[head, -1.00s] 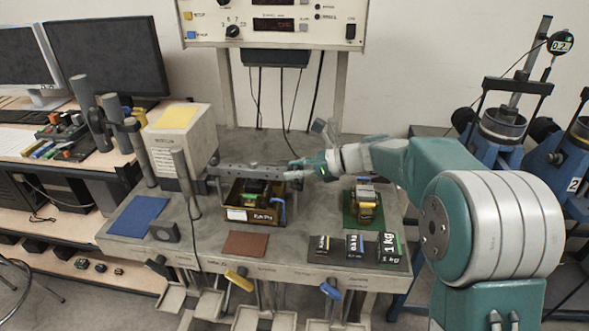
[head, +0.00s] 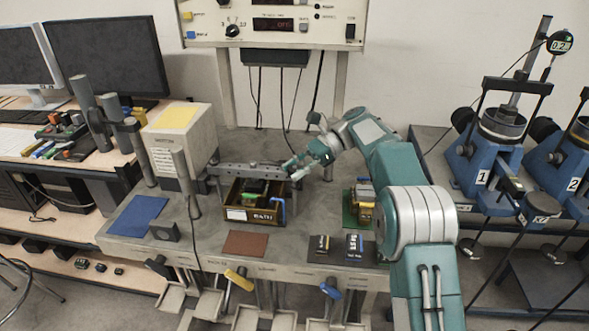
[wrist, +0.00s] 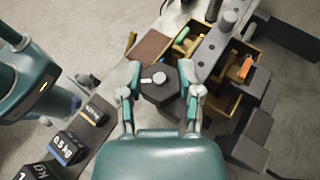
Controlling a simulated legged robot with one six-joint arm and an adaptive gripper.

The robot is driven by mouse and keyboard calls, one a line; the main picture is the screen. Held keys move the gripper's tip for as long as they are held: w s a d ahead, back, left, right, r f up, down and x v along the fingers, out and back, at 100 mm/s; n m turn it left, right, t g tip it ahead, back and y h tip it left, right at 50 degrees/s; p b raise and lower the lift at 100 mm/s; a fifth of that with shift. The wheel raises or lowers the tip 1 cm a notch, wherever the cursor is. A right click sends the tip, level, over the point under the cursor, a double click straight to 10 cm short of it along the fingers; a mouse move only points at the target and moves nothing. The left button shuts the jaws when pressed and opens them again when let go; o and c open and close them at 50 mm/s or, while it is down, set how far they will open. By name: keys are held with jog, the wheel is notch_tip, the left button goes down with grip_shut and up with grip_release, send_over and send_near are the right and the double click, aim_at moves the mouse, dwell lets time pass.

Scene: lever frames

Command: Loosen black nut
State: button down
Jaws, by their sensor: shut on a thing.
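The black nut (wrist: 159,88) is a dark, faceted piece with a pale stub in its middle. It sits between the two fingertips of my gripper (wrist: 161,72) in the wrist view, one finger on each side, and the jaws are shut on it. In the head view my gripper (head: 292,168) is at the right end of the grey lever beam (head: 235,169). I cannot make out the nut there. The beam also shows in the wrist view (wrist: 213,52), just right of my fingers.
A wooden box (head: 237,214) with small things in it stands under the beam. Block weights (head: 354,245) stand at the bench's front right. A green mat (head: 350,215) with a yellowish block lies right of the box. A brown mat (head: 245,244) lies in front. Blue machines (head: 481,160) stand to the right.

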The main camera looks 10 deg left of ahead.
jog(key=shift+w, duration=0.1)
dwell(0.5)
jog(key=shift+c, duration=1.3)
grip_release()
